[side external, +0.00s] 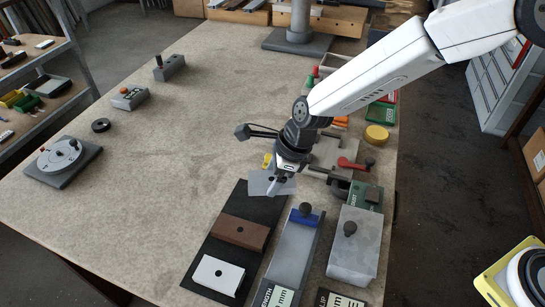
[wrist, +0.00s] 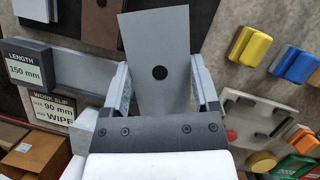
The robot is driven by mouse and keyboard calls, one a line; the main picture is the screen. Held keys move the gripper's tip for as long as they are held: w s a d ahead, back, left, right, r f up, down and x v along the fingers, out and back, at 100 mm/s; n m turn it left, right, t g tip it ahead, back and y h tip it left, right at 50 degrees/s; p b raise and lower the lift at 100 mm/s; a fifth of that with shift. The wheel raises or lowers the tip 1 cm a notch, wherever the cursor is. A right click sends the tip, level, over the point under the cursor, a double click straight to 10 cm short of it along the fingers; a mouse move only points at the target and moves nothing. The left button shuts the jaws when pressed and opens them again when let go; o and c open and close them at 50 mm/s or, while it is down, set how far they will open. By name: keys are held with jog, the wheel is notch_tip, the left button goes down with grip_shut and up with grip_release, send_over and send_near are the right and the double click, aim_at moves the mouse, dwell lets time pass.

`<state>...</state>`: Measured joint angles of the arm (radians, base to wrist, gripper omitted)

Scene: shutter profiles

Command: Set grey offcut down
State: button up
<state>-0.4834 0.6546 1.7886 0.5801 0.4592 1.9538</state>
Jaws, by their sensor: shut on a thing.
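The grey offcut (wrist: 155,40) is a flat grey profile piece with a dark round hole. My gripper (wrist: 161,88) is shut on it, with one finger at each side edge. In the side external view the offcut (side external: 260,184) hangs below my gripper (side external: 278,178) at the far end of a black mat (side external: 213,252). Whether it touches the mat or hovers above it I cannot tell. A brown profile (side external: 239,233) and a white profile (side external: 218,274) lie apart on the mat, nearer the camera.
Right of the mat stand a grey length gauge (side external: 292,254) with a blue stop and a grey block with a black knob (side external: 352,246). A clamp plate with a red handle (side external: 350,163) is close behind my gripper. The table's middle left (side external: 190,130) is clear.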

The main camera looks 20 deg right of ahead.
send_over(255, 198)
jog(key=s+d, duration=0.1)
jog(key=shift+d+f, duration=0.15)
jog(key=shift+f, duration=2)
jog(key=shift+w+f, duration=0.25)
jog(key=shift+f, duration=1.6)
jog(key=shift+f, duration=0.1)
jog(key=o, duration=1.2)
jog(key=shift+o, duration=0.2)
jog(key=v, duration=1.2)
